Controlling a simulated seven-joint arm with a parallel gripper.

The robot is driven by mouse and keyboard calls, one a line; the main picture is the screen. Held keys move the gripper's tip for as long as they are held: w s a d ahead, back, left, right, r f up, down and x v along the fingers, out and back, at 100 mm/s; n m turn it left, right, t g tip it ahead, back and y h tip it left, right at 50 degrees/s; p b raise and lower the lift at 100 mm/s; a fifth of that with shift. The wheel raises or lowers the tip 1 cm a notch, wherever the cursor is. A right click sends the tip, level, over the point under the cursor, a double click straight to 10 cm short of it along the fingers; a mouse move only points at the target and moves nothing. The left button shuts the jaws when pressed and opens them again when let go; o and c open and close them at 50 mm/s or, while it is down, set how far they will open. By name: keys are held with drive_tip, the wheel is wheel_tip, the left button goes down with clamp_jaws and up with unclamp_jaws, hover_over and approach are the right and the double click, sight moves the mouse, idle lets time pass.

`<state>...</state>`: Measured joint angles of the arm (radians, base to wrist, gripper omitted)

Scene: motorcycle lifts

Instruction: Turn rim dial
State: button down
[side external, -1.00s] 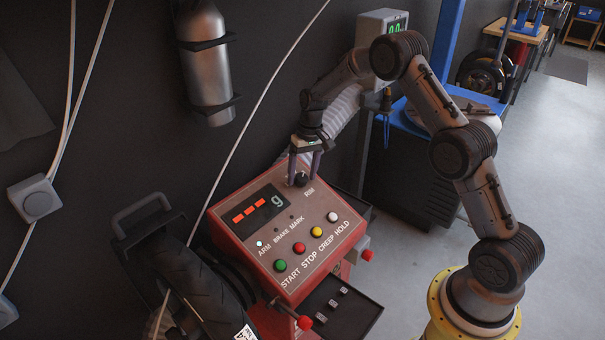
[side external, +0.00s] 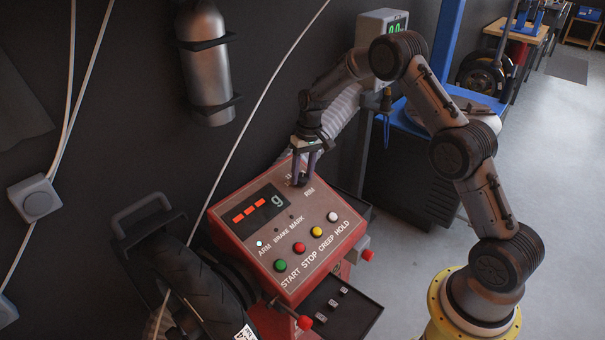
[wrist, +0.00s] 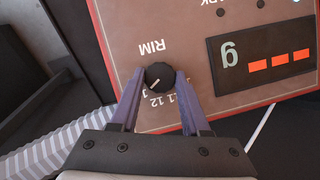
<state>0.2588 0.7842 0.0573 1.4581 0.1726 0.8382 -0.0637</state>
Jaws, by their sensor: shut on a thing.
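The rim dial (wrist: 160,76) is a small round black knob with a pale pointer line, beside the printed word RIM and some numbers, in the wrist view. It sits on the upper part of the red control box (side external: 229,231), where my fingers mostly hide it in the side view. My gripper (wrist: 160,82) has its two purple fingers on either side of the dial and is shut on it. My gripper also shows in the side view (side external: 302,181), reaching down to the panel from above. The dial's pointer runs diagonally in the wrist view.
The panel has a display (side external: 249,207) with red dashes and several coloured buttons (side external: 299,248). A black tray (side external: 341,309) with small weights is at the front. A tyre (side external: 187,279) stands at left. A grey corrugated hose (side external: 343,110) runs behind my gripper.

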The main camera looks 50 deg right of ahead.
drive_tip(key=n+h, duration=0.1)
drive_tip(key=n, duration=0.2)
drive_tip(key=shift+a+r, duration=0.1)
drive_tip(key=shift+a+n+h, duration=0.1)
drive_tip(key=shift+n+h, duration=0.8)
drive_tip(key=shift+n, duration=1)
drive_tip(key=shift+c, duration=1.9)
unclamp_jaws()
wheel_tip(320, 180, up, 14)
drive_tip(key=a, duration=0.1)
drive_tip(key=shift+s+a, duration=0.25)
drive_tip(key=shift+a, duration=0.1)
